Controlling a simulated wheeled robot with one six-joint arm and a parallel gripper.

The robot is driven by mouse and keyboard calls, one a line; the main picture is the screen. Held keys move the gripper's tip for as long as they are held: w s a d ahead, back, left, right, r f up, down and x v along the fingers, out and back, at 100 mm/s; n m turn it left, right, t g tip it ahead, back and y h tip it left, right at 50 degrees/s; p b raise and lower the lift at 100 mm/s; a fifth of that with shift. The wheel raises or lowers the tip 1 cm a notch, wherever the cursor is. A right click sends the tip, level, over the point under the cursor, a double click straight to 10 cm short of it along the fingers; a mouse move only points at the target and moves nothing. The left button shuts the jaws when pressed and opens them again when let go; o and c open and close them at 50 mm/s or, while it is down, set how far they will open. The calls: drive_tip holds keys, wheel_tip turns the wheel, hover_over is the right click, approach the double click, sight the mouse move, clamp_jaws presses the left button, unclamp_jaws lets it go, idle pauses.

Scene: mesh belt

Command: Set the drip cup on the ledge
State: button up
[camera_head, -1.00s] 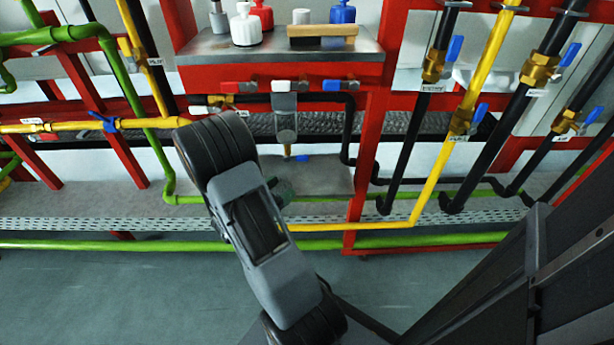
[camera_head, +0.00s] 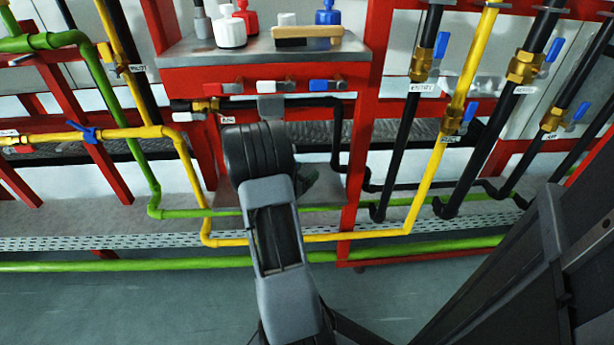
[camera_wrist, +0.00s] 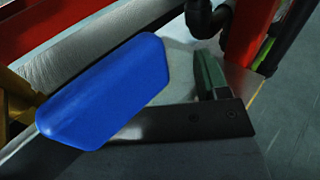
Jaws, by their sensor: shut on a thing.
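My gripper (camera_head: 307,181) is low in front of the red frame in the head view, mostly hidden behind my dark wrist. Its green fingertip (camera_wrist: 208,75) shows in the wrist view; the other is hidden. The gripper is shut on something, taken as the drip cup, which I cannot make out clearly. A flat-faced blue thing (camera_wrist: 105,90) is close in the wrist view and covers part of the gripper; I cannot tell if it is held or a valve lever. A steel-topped shelf (camera_head: 190,50) and a lower grey plate (camera_head: 325,192) show; which is the ledge is unclear.
A white bottle (camera_head: 230,33), a red bottle (camera_head: 246,17), a blue bottle (camera_head: 328,15) and a wooden-backed brush (camera_head: 305,33) stand on the shelf. A yellow pipe (camera_head: 430,180) and a green pipe (camera_head: 410,248) run near the arm. Open floor lies in front.

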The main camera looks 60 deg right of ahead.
drive_tip(key=shift+s+d+f+b, duration=0.15)
drive_tip(key=shift+d+f+b, duration=0.5)
drive_tip(key=shift+d+f, duration=0.15)
drive_tip(key=shift+f, duration=0.15)
drive_tip(key=o, duration=0.9)
